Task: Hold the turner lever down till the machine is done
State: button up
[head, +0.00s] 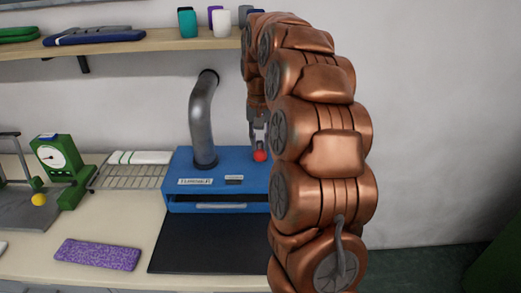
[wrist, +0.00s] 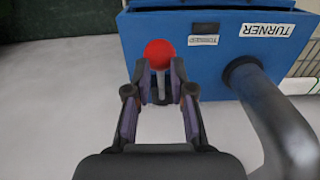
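The blue turner (head: 222,167) stands on the counter in the head view, with a TURNER label, a front slot and a thick grey pipe (head: 201,120) on top. Its lever has a red ball knob (head: 260,155). In the wrist view the knob (wrist: 159,53) lies between my fingertips, with the grey lever shaft (wrist: 161,88) running between the fingers. In the head view my gripper (head: 259,138) points down just above the knob. My arm hides the turner's right side.
A black mat (head: 205,245) lies before the turner, with a purple knitted piece (head: 97,255) to its left. A wire rack (head: 130,177) and a green dial scale (head: 60,165) stand further left. A wooden shelf (head: 130,46) runs above.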

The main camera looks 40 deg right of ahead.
aim_at(260, 161)
jog(key=shift+f+b, duration=0.7)
jog(key=shift+f, duration=0.7)
jog(key=shift+s+a+f+b, duration=0.15)
jog(key=shift+f+b, duration=0.5)
jog(key=shift+f, duration=0.35)
jog(key=shift+s+a+f+b, duration=0.15)
jog(key=shift+f+b, duration=0.5)
jog(key=shift+f, duration=0.35)
jog(key=shift+d, duration=0.1)
dwell(0.7)
jog(key=shift+r+p, duration=2)
jog(key=shift+r, duration=4.55)
